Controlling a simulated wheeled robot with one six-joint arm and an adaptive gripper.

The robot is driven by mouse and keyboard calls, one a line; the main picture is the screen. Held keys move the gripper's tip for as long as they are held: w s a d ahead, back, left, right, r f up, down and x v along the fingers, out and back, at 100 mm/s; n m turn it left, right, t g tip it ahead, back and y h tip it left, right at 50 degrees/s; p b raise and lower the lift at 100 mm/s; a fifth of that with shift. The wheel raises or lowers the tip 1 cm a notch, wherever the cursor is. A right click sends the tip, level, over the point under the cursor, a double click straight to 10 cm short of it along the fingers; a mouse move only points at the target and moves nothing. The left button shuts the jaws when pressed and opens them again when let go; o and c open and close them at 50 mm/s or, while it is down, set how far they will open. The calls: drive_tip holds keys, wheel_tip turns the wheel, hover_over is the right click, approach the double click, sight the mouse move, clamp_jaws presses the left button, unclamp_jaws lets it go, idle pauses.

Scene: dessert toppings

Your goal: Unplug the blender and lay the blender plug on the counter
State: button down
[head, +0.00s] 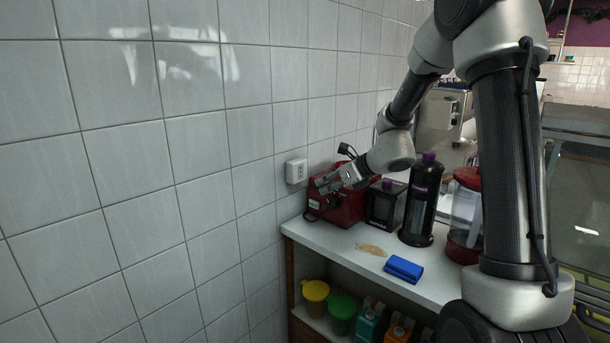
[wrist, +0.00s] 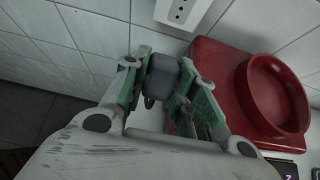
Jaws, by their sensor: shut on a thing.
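My gripper (head: 322,186) is over the far left end of the white counter (head: 335,241), by the tiled wall. In the wrist view my gripper (wrist: 160,85) is shut on a dark grey plug (wrist: 163,76), held between its green-sided fingers. The plug is apart from the white wall socket (wrist: 183,10), whose holes show bare. The socket also shows in the head view (head: 296,171), left of my gripper. A red appliance (head: 347,207) with a round raised rim (wrist: 278,92) stands beside and beneath my gripper. The plug's cord is not clearly visible.
Right of the red appliance stand a black box (head: 384,205), a dark bottle with a purple cap (head: 421,205) and a clear jug with red parts (head: 465,212). A folded blue cloth (head: 404,268) and a brown stain (head: 371,249) lie on the counter's front. Tubs stand on a shelf below.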

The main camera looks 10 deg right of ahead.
drive_tip(key=shift+s+a, duration=0.1)
drive_tip(key=shift+s, duration=2)
drive_tip(key=shift+f, duration=7)
drive_tip(key=c, duration=1.1)
unclamp_jaws()
drive_tip(key=shift+o, duration=0.7)
drive_tip(key=o, duration=0.3)
